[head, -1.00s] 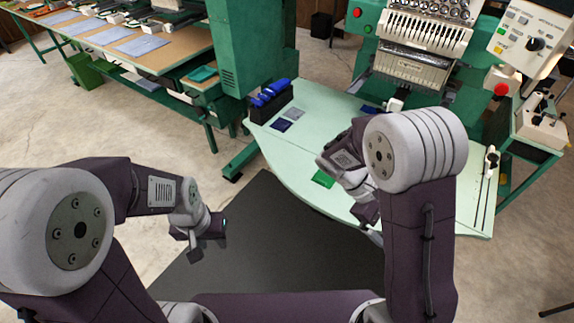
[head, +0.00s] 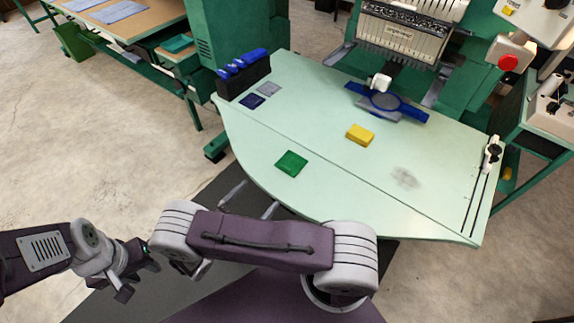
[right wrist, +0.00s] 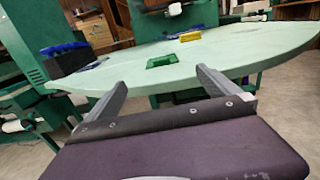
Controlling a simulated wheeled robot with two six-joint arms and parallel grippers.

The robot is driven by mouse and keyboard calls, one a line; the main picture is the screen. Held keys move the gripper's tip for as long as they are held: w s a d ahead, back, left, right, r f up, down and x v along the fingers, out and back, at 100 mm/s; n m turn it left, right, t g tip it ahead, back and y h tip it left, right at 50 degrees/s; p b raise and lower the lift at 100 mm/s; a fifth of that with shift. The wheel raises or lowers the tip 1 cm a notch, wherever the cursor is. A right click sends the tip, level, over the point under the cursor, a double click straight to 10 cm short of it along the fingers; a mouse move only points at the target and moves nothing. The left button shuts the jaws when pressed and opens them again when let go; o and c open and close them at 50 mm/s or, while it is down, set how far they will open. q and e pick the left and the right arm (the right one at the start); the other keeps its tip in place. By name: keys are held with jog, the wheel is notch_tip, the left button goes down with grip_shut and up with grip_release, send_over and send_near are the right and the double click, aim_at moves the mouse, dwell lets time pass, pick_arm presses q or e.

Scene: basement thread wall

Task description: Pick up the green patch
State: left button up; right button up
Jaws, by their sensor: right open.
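The green patch (head: 291,163) lies flat on the pale green table (head: 340,190), near its curved front edge. It also shows in the right wrist view (right wrist: 163,61), beyond and between my fingertips. My right gripper (head: 261,194) is open and empty, its two fingers pointing toward the patch. It is apart from the patch, by the table's front edge; my forearm hides its base. In the right wrist view the gripper (right wrist: 161,78) has its fingers spread wide. My left gripper (head: 137,277) is off to the left, away from the table, and its jaws are unclear.
A yellow block (head: 360,135) lies behind the patch to the right. A dark blue patch (head: 252,101) and a grey patch (head: 269,89) lie by a black holder (head: 243,78) at the back left. A blue hoop (head: 412,113) sits under the machine head. The table around the green patch is clear.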

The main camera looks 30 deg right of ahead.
send_near(283, 169)
jog(key=shift+p+x, duration=0.3)
jog(key=shift+x, duration=0.85)
jog(key=x, duration=0.6)
jog(key=shift+w+d, duration=0.1)
jog(key=shift+d, duration=0.3)
jog(key=c, duration=1.3)
jog(key=shift+c, duration=0.2)
notch_tip(283, 169, up, 5)
jog(key=shift+a+f+p, duration=0.1)
jog(key=shift+f+p, duration=0.1)
jog(key=shift+p, duration=0.55)
jog(key=s+r+p, duration=0.2)
jog(key=s+r, duration=0.4)
jog(key=s, duration=0.6)
jog(key=w+a+r+n+t+y+p, duration=0.1)
jog(key=w+a+n+t+y+p, duration=0.1)
jog(key=w+a, duration=0.5)
jog(key=w+n+t+p, duration=0.1)
jog(key=t+p, duration=0.1)
jog(key=p, duration=0.1)
jog(key=shift+w, duration=0.2)
